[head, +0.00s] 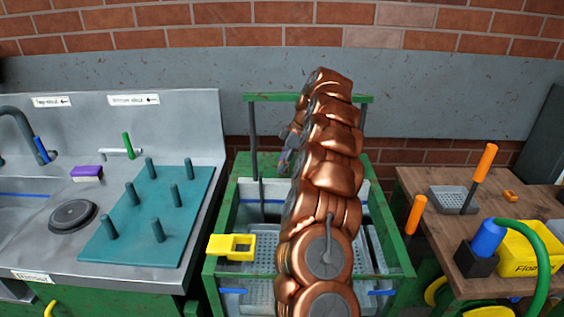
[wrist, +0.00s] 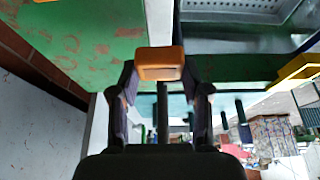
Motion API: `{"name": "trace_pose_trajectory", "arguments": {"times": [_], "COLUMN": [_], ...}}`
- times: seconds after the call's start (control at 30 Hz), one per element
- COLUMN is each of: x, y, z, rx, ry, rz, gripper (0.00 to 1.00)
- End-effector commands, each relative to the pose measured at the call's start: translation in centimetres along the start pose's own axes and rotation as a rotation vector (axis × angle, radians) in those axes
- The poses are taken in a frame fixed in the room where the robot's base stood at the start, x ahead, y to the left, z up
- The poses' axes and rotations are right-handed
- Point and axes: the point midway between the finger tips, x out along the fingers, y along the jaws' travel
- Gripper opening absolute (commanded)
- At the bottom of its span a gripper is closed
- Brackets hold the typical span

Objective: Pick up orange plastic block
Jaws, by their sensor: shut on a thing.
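An orange block (wrist: 161,62) sits between the fingertips of my gripper (wrist: 160,76) in the wrist view. The fingers are shut on it, one on each side. In the head view, only a small dark part of my gripper (head: 285,158) shows at the left of my copper-coloured arm, over the back of the green-framed sorting unit (head: 236,205). The block is hidden there behind my arm.
A yellow holder (head: 232,247) hangs on the unit's left edge. A steel sink counter with a teal peg board (head: 185,243) stands at left. At right, a wooden table (head: 420,180) holds a grey tray (head: 449,200), orange-handled tools, a small orange piece (head: 510,196) and a yellow bin (head: 530,250).

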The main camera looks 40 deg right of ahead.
Motion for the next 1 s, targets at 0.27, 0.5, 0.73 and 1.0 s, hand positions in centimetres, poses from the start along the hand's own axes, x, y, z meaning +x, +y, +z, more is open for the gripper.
{"name": "trace_pose_trajectory", "arguments": {"times": [0.27, 0.5, 0.73, 1.0], "x": [-0.5, -0.9, -1.3, -1.3], "y": [-2.8, -5.0, -6.5, -7.0], "z": [0.7, 1.2, 1.4, 1.6], "rx": [0.000, 0.001, 0.000, 0.001], "ry": [0.002, 0.000, 0.001, -0.001], "rz": [0.000, 0.001, 0.000, -0.001], "gripper": [0.22, 0.22, 0.22, 0.22]}}
